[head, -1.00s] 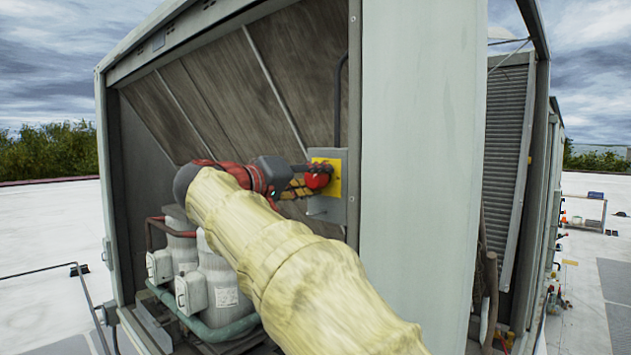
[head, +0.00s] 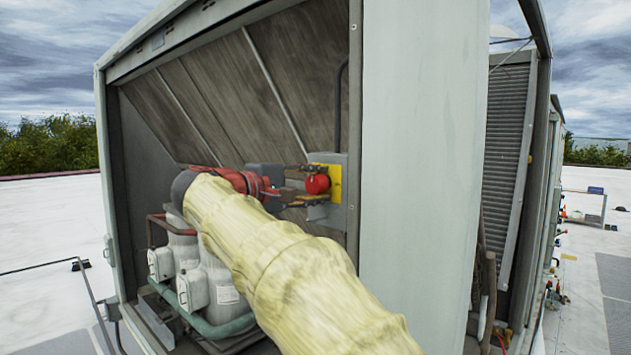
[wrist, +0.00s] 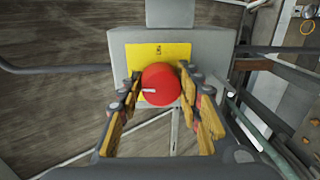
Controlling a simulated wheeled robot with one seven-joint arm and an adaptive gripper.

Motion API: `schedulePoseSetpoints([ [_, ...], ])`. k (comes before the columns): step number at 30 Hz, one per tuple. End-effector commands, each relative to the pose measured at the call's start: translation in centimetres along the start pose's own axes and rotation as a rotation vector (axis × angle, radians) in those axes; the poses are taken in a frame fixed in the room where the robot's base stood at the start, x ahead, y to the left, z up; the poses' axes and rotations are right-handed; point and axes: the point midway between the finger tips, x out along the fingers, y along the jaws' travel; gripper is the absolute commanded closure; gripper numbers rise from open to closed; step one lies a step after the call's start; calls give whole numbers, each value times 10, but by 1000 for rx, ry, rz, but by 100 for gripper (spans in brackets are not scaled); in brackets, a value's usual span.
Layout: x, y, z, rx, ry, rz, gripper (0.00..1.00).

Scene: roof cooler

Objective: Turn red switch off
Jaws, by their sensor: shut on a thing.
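The red switch (head: 317,184) is a round knob on a yellow plate (head: 335,181), fixed to a grey box inside the cooler's open side. In the wrist view the red switch (wrist: 163,84) faces me, with a white mark on its left part pointing left. My gripper (head: 313,185) has one finger above and one below the knob in the head view. In the wrist view my gripper (wrist: 161,82) has its fingers along the knob's left and right sides, shut on it. The plate's lower part is partly hidden behind the knob and fingers.
The cooler's pale side panel (head: 420,170) stands just right of the box. White compressors (head: 207,275) with pipes sit below my arm. In the wrist view, pipes (wrist: 270,105) run at the right. Bare panels lie behind the box.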

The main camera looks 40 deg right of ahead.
Motion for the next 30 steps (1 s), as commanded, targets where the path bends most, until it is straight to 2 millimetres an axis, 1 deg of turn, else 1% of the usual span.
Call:
schedulePoseSetpoints([
  [7,0,-2,-1,-58,-4,-3,90],
  [20,0,-3,-1,-68,-4,-4,90],
  [21,0,-4,-1,-68,-4,-4,64],
  [30,0,-2,-1,-65,-4,-3,47],
])
